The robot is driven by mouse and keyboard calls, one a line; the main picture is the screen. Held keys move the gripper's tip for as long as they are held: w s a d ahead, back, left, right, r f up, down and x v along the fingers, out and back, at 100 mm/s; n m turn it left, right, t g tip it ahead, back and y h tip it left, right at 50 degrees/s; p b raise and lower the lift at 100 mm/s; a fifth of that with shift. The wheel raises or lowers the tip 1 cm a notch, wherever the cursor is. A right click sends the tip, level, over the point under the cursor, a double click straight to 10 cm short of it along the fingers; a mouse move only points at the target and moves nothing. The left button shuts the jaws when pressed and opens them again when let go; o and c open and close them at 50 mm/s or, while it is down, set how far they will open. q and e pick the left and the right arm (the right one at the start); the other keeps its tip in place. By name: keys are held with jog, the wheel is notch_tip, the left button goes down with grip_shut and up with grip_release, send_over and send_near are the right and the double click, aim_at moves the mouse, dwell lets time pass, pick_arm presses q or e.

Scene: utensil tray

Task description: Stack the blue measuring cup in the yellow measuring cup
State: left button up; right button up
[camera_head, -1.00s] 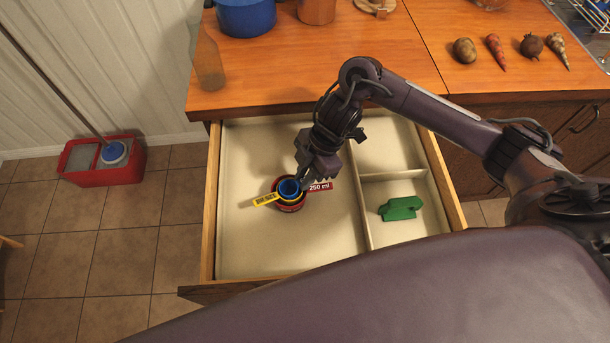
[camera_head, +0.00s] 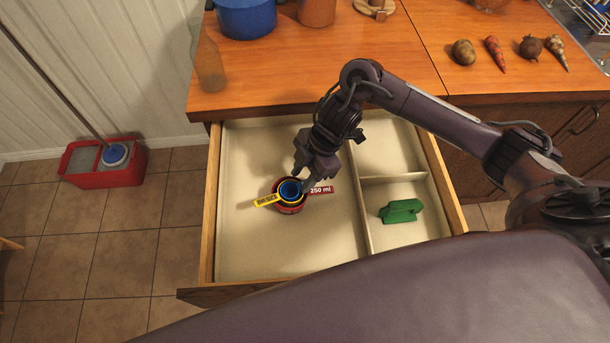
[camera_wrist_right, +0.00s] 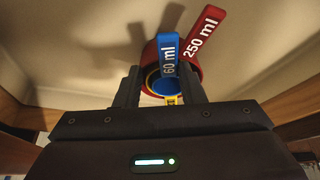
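The blue measuring cup (camera_head: 290,188) sits inside the yellow measuring cup, whose handle (camera_head: 266,200) points left. Both are nested in a larger red measuring cup (camera_head: 289,209) in the drawer. In the right wrist view, the blue handle (camera_wrist_right: 168,55) marked 60 ml stands beside the red 250 ml handle (camera_wrist_right: 206,35), and a bit of yellow (camera_wrist_right: 171,99) shows below. My right gripper (camera_head: 309,180) is just above the nested cups. Its fingers are apart, on either side of the blue handle, with visible gaps. My left gripper is not in view.
The open drawer (camera_head: 240,250) has dividers on its right; a green object (camera_head: 401,211) lies in one compartment. The left and front of the main compartment are bare. The wooden counter (camera_head: 330,65) behind holds a blue pot (camera_head: 246,17), a bottle (camera_head: 209,65) and vegetables.

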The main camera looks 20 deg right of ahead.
jog(key=shift+s+d+f, duration=0.15)
jog(key=shift+s+f, duration=0.55)
jog(key=shift+f, duration=0.15)
jog(key=shift+w+r, duration=0.15)
jog(key=shift+r, duration=0.4)
jog(key=w+p+v, duration=0.1)
jog(key=p+v, duration=0.1)
jog(key=v, duration=1)
jog(key=shift+r, duration=0.3)
